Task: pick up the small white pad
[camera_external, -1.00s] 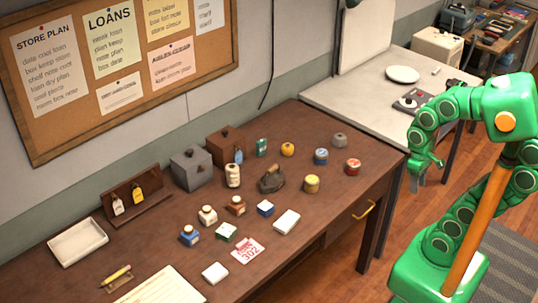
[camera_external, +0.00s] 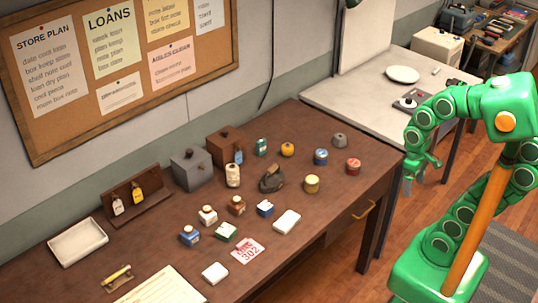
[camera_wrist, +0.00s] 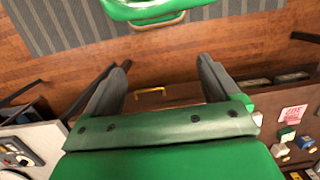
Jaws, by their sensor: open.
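Two small white pad-like blocks lie on the dark wooden desk (camera_external: 330,215). One white block (camera_external: 215,273) is near the front edge, left of the pink 302 card. The other white block (camera_external: 287,221) is farther right, beside a small blue box. I cannot tell which is the named pad. My gripper (camera_external: 411,180) hangs beyond the desk's right end, apart from both blocks. In the wrist view my gripper (camera_wrist: 160,78) is open, with nothing between its two dark fingers.
Bottles, tins, small boxes and a flat iron (camera_external: 272,180) crowd the desk's middle. The pink card (camera_external: 248,250) lies near the front edge. A white tray (camera_external: 78,241) is at the left. A pale table (camera_external: 350,95) with a plate (camera_external: 402,74) stands behind.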

